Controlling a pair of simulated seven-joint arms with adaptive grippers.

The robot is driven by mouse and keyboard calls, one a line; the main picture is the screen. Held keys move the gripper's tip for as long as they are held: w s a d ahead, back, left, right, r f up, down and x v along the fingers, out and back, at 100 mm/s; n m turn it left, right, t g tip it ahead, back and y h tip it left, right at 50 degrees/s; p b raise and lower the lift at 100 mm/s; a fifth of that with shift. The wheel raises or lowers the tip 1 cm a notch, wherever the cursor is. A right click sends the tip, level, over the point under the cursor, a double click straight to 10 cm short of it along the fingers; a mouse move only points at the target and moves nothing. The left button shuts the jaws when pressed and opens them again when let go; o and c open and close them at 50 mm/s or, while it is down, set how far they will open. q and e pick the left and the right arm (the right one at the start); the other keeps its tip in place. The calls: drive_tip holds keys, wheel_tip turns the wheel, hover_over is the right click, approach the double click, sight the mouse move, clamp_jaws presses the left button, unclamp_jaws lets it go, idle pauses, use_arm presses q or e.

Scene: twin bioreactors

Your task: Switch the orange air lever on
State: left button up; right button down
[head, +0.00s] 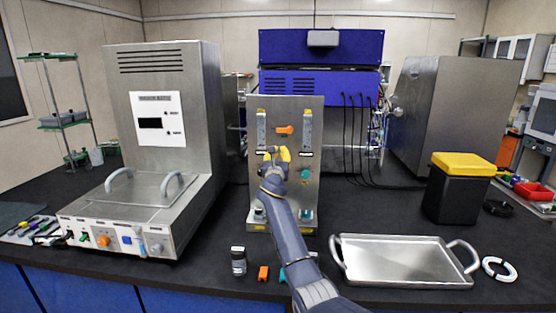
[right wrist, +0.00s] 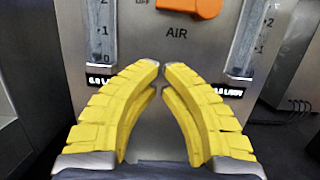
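The orange air lever (head: 284,130) sits on the upright metal panel (head: 312,170), between two clear flow tubes. It lies roughly horizontal. In the right wrist view the lever (right wrist: 190,7) is cut by the top edge, above the word AIR, with an OFF label at its left end. My right gripper (head: 275,153) is in front of the panel, just below the lever and apart from it. In the right wrist view its yellow fingers (right wrist: 162,68) bend together, tips nearly meeting, with nothing between them. My left gripper is out of view.
A steel cabinet unit (head: 185,120) stands left. A metal tray (head: 400,262) and a black bin with a yellow lid (head: 462,163) are right. A small bottle (head: 238,262) stands in front.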

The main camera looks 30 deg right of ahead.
sight(281, 137)
drive_tip(key=shift+w+d+r, duration=0.15)
drive_tip(key=shift+r, duration=0.9)
drive_tip(key=shift+w+d+r, duration=0.1)
drive_tip(key=shift+r, duration=0.95)
drive_tip(key=shift+s+d, duration=0.1)
drive_tip(key=shift+d, duration=0.05)
